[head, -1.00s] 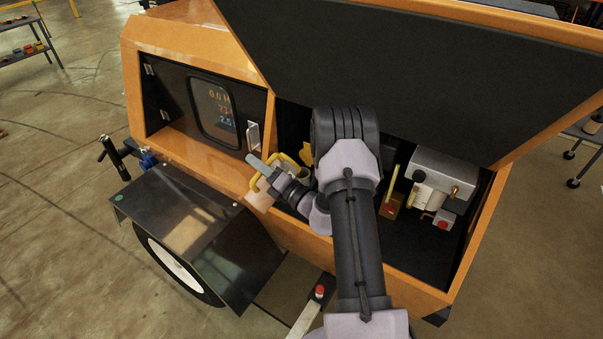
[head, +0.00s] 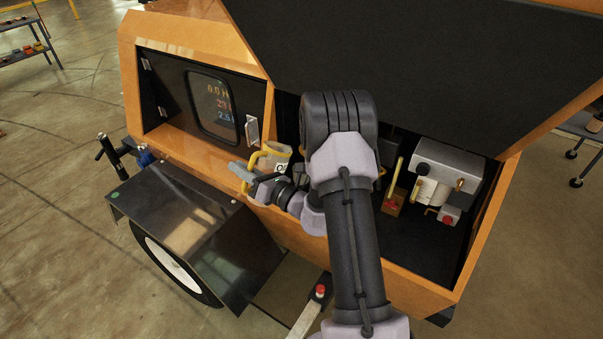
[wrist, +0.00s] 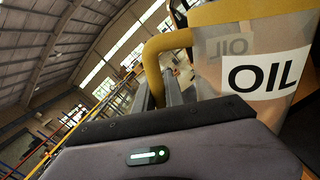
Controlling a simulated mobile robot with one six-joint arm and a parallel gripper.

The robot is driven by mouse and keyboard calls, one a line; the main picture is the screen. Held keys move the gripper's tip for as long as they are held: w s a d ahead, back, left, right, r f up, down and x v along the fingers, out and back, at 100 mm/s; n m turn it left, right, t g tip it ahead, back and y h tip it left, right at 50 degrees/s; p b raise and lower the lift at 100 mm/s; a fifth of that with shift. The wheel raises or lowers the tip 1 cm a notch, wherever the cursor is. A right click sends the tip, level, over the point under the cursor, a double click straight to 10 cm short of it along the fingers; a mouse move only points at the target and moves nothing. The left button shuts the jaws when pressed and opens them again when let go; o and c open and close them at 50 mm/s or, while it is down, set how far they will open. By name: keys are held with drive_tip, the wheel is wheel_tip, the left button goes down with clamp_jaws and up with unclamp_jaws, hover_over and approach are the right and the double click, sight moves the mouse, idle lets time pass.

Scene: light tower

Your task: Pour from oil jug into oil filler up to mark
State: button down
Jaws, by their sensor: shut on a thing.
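The translucent oil jug (head: 274,160) with a yellow handle is over the front edge of the engine bay in the head view, left of my forearm. In the wrist view, the jug (wrist: 222,65) fills the upper right, with a white OIL label and a second label showing reversed through its wall. My gripper (head: 250,172) is shut on the jug's yellow handle (wrist: 167,43). The jug's lower part is partly hidden by the gripper. I cannot make out the oil level or any stream. The oil filler and its mark are not visible; my arm covers that part of the bay.
The raised dark lid (head: 400,70) hangs above the bay. A yellow dipstick-like handle (head: 396,180) and a grey engine box (head: 448,165) stand right of my arm. A display panel (head: 212,105) and orange housing edge (head: 190,155) lie to the left.

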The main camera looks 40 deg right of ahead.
drive_tip(key=a+f+n+g+b, duration=0.1)
drive_tip(key=a+f+n+b, duration=0.2)
drive_tip(key=f+n+b, duration=0.25)
wheel_tip(320, 180, up, 7)
drive_tip(key=p, duration=0.5)
drive_tip(key=shift+s+a+f, duration=0.15)
drive_tip(key=shift+a+f, duration=0.05)
drive_tip(key=shift+n, duration=0.25)
drive_tip(key=s+a+f+n+y, duration=0.1)
drive_tip(key=s+a+f, duration=0.2)
drive_tip(key=s, duration=0.3)
drive_tip(key=s+a+f+n+g+y, duration=0.1)
drive_tip(key=s+a+f+y, duration=0.1)
drive_tip(key=s+a, duration=0.3)
drive_tip(key=shift+s+a+f, duration=0.4)
drive_tip(key=shift+a+f, duration=0.25)
